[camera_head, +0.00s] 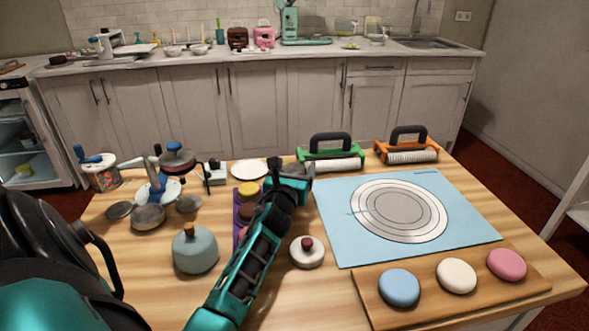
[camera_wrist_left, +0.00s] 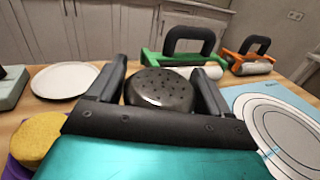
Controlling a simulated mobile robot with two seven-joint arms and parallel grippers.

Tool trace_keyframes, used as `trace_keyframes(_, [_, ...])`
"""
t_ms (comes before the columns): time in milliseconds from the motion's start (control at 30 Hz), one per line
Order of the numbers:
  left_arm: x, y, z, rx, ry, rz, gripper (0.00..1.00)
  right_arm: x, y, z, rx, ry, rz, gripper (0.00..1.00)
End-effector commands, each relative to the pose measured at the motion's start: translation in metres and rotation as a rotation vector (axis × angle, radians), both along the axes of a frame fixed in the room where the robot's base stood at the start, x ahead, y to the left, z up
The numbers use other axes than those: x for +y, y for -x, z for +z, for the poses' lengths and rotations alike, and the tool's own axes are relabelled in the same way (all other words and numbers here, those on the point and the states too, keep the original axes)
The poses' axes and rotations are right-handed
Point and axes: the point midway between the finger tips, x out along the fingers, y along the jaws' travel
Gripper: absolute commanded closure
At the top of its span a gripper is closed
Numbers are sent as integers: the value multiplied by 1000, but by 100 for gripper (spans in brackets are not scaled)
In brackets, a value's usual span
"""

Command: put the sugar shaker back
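The sugar shaker (camera_wrist_left: 160,90), with a dark, perforated, rounded top, sits between the fingers of my left gripper (camera_wrist_left: 158,80) in the left wrist view. Both fingers lie close against its sides, and the gripper looks shut on it. In the head view my left gripper (camera_head: 300,172) is past the purple caddy, left of the blue mat; the shaker is mostly hidden there by the gripper. Its base is hidden, so I cannot tell whether it touches the table. My right gripper is not in view.
The purple caddy (camera_head: 237,207) with a yellow-topped jar is close left. A white plate (camera_head: 250,168), green roller (camera_head: 331,153) and orange roller (camera_head: 407,146) stand behind. The blue mat (camera_head: 335,244) lies right. A grey-blue pot (camera_head: 196,252) and a red-knobbed white lid (camera_head: 307,257) are nearer.

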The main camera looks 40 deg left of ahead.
Motion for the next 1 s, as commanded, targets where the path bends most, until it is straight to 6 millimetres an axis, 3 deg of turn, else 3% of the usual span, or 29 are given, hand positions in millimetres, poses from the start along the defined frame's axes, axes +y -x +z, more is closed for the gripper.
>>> trace_keyframes(133, [0, 0, 0, 0, 0, 0, 6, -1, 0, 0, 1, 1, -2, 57])
trace_keyframes(467, [0, 0, 5, 0, 0, 0, 5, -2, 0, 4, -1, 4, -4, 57])
trace_keyframes(633, [-11, 20, 3, 3, 1, 0, 5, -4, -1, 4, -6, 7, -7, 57])
trace_keyframes(1000, [-46, 84, 3, 2, 2, 0, 5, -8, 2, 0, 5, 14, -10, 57])
